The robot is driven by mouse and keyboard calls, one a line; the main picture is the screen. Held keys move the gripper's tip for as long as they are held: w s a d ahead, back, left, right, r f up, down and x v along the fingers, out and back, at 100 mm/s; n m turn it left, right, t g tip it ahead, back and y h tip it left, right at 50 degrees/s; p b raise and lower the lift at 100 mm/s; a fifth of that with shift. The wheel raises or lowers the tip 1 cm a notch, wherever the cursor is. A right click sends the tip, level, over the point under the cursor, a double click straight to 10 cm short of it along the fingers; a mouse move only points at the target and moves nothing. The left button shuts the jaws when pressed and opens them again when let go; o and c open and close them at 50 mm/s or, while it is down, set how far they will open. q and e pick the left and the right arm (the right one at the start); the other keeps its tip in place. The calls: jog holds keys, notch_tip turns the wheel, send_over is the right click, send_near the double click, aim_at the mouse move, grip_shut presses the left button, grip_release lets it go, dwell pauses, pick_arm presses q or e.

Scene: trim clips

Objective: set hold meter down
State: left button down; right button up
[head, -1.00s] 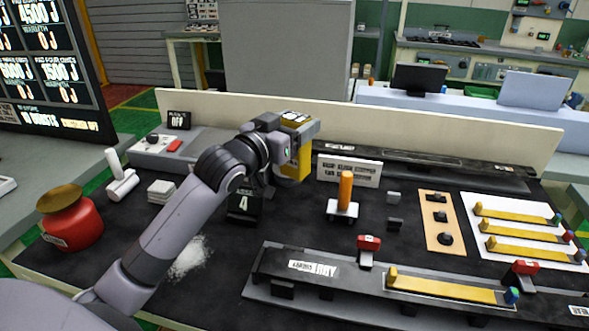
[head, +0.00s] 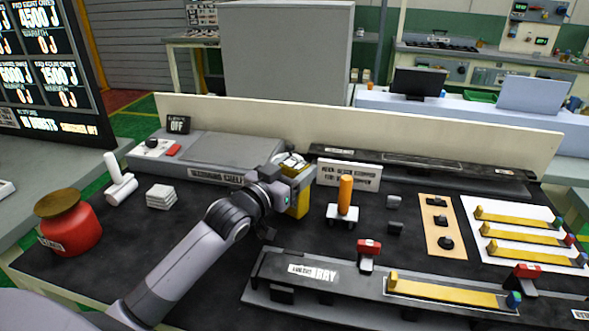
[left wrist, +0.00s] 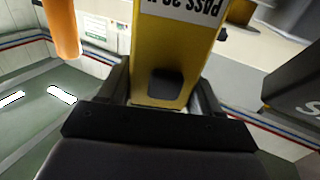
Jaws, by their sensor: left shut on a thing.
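The hold meter, a yellow block-shaped device (head: 300,204) with a light top, is upright between the fingers of my left gripper (head: 290,186), just left of the white sign. In the left wrist view the yellow body (left wrist: 163,52) fills the gap between both fingers, with a black square pad and a white label with partly cut-off lettering. Its lower end is close to the dark bench mat (head: 240,282); I cannot tell whether it touches. My left forearm hides part of the mat below it. My right gripper is not in view.
An orange-handled tool (head: 345,193) stands just right of the meter, with a white sign (head: 349,174) behind it. A black fixture rail (head: 330,268) with red clamps lies in front. A grey panel box (head: 215,155) lies behind left. A red pot (head: 70,225) stands far left.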

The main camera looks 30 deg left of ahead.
pick_arm(q)
jog(key=shift+c, duration=1)
grip_release()
jog(key=shift+f, duration=0.15)
jog(key=shift+r, duration=0.2)
jog(key=s+a, duration=0.1)
jog(key=s, duration=1.1)
jog(key=shift+a+b, duration=0.3)
jog(key=shift+b, duration=0.15)
